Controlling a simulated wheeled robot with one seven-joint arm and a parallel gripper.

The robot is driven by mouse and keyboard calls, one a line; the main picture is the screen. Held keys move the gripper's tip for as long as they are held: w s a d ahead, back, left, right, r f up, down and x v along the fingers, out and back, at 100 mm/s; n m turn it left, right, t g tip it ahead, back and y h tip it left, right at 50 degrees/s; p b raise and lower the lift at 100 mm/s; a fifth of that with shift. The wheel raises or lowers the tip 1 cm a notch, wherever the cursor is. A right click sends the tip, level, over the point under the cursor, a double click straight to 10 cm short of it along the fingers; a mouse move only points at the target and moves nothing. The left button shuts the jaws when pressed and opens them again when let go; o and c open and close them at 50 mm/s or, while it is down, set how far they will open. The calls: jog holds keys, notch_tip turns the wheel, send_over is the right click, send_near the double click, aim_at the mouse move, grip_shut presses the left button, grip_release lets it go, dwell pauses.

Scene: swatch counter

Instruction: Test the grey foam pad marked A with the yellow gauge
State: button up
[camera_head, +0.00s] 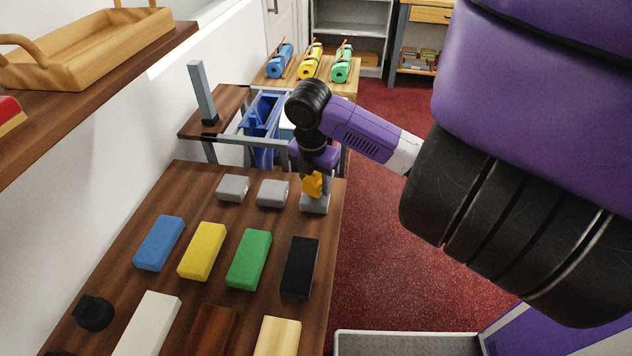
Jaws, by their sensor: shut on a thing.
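My gripper (318,173) points down at the far right end of the brown counter (213,287). It is shut on the yellow gauge (312,185), which is partly hidden by the fingers. The gauge is at the right one of three grey pads (314,205); I cannot tell whether it touches the pad or hangs just above it. The middle grey pad (272,194) and the left grey pad (233,188) lie beside it in a row. No letter can be read on any pad, so I cannot tell which is A.
Blue (159,243), yellow (202,251), green (249,259) and black (299,267) blocks lie in a row nearer me. White, dark wood and pale wood blocks lie at the front, beside a black knob-like object (93,313). A shelf (110,85) overhangs at left.

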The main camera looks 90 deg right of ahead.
jog(key=shift+f+b, duration=0.55)
jog(key=shift+b, duration=0.05)
dwell(1.6)
jog(key=shift+r+p, duration=2.35)
jog(key=shift+r, duration=1.25)
